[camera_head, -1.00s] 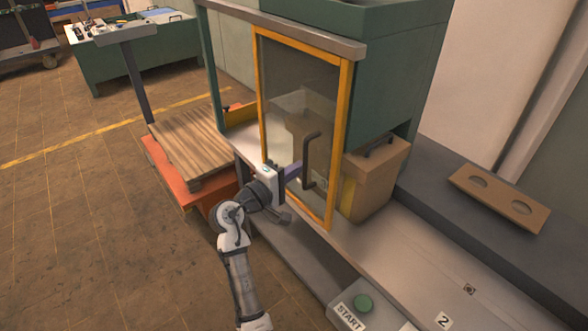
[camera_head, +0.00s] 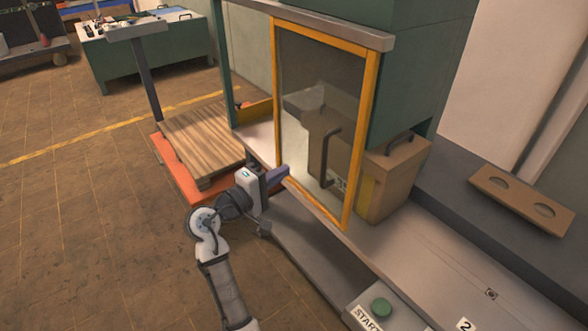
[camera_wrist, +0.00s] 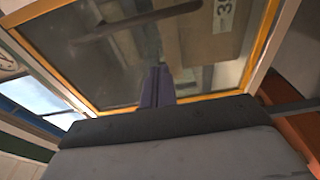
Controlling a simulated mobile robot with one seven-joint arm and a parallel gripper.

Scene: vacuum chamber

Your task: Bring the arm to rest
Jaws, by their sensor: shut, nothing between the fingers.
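My gripper (camera_head: 284,171) is shut and empty, in front of the lower left part of the chamber's glass door. The door's orange frame (camera_head: 367,120) surrounds a tinted pane, and a dark handle (camera_head: 330,158) stands on its right side. The gripper is apart from the handle, to its left. In the wrist view the closed purple fingers (camera_wrist: 158,88) point toward the pane, with the dark handle (camera_wrist: 150,20) beyond them. I cannot tell whether the fingertips touch the door.
A cardboard box (camera_head: 398,180) with a handle stands right of the door. A wooden pallet (camera_head: 205,140) lies on an orange base at left. A green START button (camera_head: 381,307) is at the front, and a holed brown board (camera_head: 522,198) lies at right.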

